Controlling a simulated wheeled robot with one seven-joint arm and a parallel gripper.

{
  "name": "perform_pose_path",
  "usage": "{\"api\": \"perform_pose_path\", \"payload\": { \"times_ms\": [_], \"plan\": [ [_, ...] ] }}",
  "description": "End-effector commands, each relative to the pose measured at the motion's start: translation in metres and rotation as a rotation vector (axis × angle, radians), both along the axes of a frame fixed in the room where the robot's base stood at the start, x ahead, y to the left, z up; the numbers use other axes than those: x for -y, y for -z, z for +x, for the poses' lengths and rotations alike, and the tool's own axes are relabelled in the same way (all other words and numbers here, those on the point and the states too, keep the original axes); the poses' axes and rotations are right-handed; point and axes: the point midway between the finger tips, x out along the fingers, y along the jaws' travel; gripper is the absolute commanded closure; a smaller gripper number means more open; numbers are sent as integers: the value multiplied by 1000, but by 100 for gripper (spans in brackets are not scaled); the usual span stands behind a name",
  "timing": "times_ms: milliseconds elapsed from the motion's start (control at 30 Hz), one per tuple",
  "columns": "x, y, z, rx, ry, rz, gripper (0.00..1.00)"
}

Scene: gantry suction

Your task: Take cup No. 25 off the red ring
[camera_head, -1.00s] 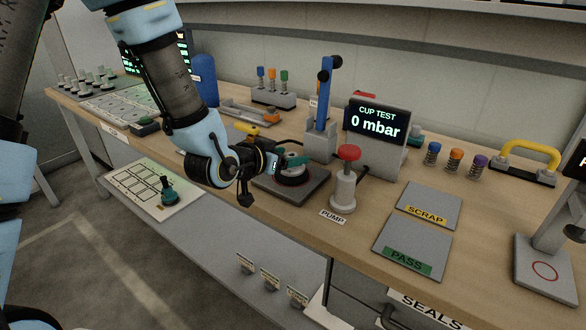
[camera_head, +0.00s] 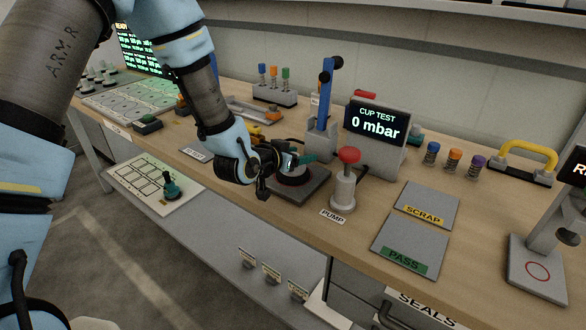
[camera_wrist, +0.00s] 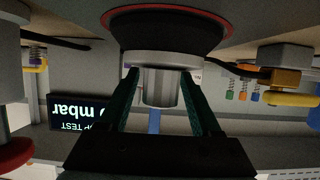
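Cup No. 25 stands on the test pad (camera_head: 312,190), a dark bell with a grey metal neck (camera_wrist: 162,88) in the wrist view, which is upside down. The red ring (camera_wrist: 228,22) shows as a thin red line along the bell's rim; no gap between them is visible. My gripper (camera_head: 303,160) is level at the cup, reaching in from the left. In the wrist view its two dark green fingers (camera_wrist: 160,92) lie on either side of the neck, below the flange. Their tips are very close to it; I cannot tell if they touch. No number is readable.
The red-knobbed pump (camera_head: 346,180) stands close on the right, the blue lever (camera_head: 325,95) behind. The display (camera_head: 376,124) reads 0 mbar. The SCRAP plate (camera_head: 428,204) and PASS plate (camera_head: 410,246) are empty at the right.

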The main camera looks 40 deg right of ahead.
Motion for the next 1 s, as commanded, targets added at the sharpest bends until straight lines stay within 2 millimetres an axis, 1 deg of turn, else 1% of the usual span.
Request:
{"api": "perform_pose_path", "payload": {
  "times_ms": [33,67,533,567,1000],
  "plan": [
    [0,0,0,0,0,0,42],
    [0,0,0,0,0,0,45],
    [0,0,0,0,0,0,98],
    [0,0,0,0,0,0,100],
    [0,-1,0,0,0,-1,100]
  ]
}}
